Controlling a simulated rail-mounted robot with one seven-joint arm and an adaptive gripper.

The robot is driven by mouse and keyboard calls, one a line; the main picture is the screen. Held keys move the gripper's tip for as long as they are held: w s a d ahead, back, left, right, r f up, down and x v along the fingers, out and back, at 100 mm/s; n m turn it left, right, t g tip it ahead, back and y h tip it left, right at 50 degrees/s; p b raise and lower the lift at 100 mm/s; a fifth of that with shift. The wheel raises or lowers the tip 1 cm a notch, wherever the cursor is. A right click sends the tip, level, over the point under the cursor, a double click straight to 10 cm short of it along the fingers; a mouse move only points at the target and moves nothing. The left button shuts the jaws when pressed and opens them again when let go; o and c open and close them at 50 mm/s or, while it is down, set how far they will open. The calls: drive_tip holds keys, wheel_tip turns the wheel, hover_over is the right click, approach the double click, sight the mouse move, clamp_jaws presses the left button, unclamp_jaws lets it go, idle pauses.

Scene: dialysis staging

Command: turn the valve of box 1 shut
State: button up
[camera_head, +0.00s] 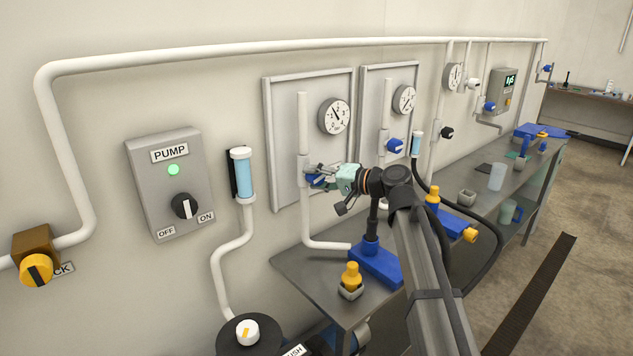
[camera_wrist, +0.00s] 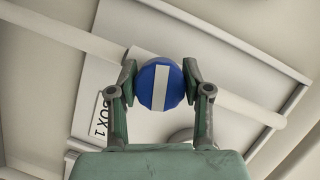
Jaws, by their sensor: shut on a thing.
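The box 1 valve is a round blue knob (camera_wrist: 160,86) with a white stripe, on a white pipe (camera_wrist: 238,105). A "BOX 1" label (camera_wrist: 98,114) shows beside it, partly hidden by my left finger. My gripper (camera_wrist: 160,80) has one finger on each side of the knob and is shut on it. In the wrist view the stripe stands nearly upright and crosses the pipe at a steep slant. In the head view the blue knob (camera_head: 316,183) is mostly hidden behind my gripper (camera_head: 322,177), at the first grey panel (camera_head: 283,135) with its gauge (camera_head: 335,116).
A second panel (camera_head: 371,95) with another blue valve (camera_head: 394,146) is just to the right. Below my arm, a bench (camera_head: 300,272) carries a blue base (camera_head: 376,263) and a yellow-capped bottle (camera_head: 352,276). The pump box (camera_head: 165,200) is at left, its light green.

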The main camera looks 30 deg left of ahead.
drive_tip(key=shift+r+m+g+y+b, duration=0.1)
drive_tip(key=shift+m+g+y+b, duration=0.35)
drive_tip(key=shift+m, duration=0.85)
drive_tip(key=o, duration=1.2)
drive_tip(key=shift+a, duration=0.1)
drive_tip(key=shift+c, duration=0.2)
drive_tip(key=d, duration=1.2)
drive_tip(key=shift+w+r, duration=0.3)
drive_tip(key=shift+w, duration=0.15)
